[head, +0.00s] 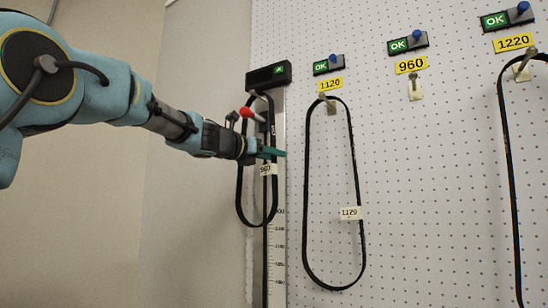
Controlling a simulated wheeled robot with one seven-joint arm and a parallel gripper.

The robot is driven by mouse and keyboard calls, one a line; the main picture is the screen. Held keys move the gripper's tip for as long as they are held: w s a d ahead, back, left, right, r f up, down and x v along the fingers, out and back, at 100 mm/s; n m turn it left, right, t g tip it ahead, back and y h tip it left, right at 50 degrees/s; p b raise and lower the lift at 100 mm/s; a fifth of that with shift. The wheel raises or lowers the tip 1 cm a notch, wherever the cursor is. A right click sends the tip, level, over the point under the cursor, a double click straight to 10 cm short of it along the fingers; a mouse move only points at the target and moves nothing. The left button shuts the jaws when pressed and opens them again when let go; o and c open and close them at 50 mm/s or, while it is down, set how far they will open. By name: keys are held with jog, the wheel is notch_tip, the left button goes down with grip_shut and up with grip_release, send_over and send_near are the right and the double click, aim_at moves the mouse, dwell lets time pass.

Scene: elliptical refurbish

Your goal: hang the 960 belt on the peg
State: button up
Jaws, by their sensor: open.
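The 960 belt (240,196) is a black loop with a small white 960 tag. It hangs at the measuring scale (277,245) on the left edge of the pegboard. The peg under the yellow 960 label (411,65) is bare; this 960 peg (415,88) sits in the upper middle of the board. My gripper (272,153) is open, with greenish fingers, and overlaps the belt's upper part in the picture. I cannot tell whether the fingers touch the belt or surround its strand.
A 1120 belt (307,235) hangs on the 1120 peg (328,103), between the scale and the 960 peg. Another belt (511,180) hangs on the 1220 peg (523,65) at the right. A red-tipped handle (246,112) is beside my gripper. Green OK displays top the pegs.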

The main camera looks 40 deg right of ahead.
jog(key=a+b, duration=0.3)
jog(key=a, duration=0.7)
jog(key=shift+s, duration=0.45)
jog(key=shift+f, duration=0.1)
jog(key=w+a+f+m+t+y, duration=0.1)
jog(key=w+a+f+m+y, duration=0.25)
jog(key=a+f, duration=0.55)
jog(key=w+a+f+m+t+y, duration=0.1)
jog(key=w+a+f+m+y, duration=0.2)
jog(key=f, duration=0.9)
jog(key=w+a+f+m+t+y, duration=0.1)
jog(key=w+a+f+m+y, duration=0.15)
jog(key=w+a+f, duration=0.5)
jog(key=s+a+f+m+y, duration=0.2)
jog(key=a+f, duration=0.5)
jog(key=f, duration=0.1)
jog(key=s+a+f+m+y, duration=0.2)
jog(key=s+a+f+y, duration=0.1)
jog(key=a+f, duration=0.45)
jog(key=s+a+f+m+g+y, duration=0.1)
jog(key=s+a+f+m, duration=0.3)
jog(key=a, duration=0.4)
jog(key=s+a+f+m+g+y, duration=0.2)
jog(key=s+a+f+m, duration=0.2)
jog(key=s+a+f, duration=0.3)
jog(key=shift+a+y, duration=0.4)
jog(key=shift+w+f, duration=0.1)
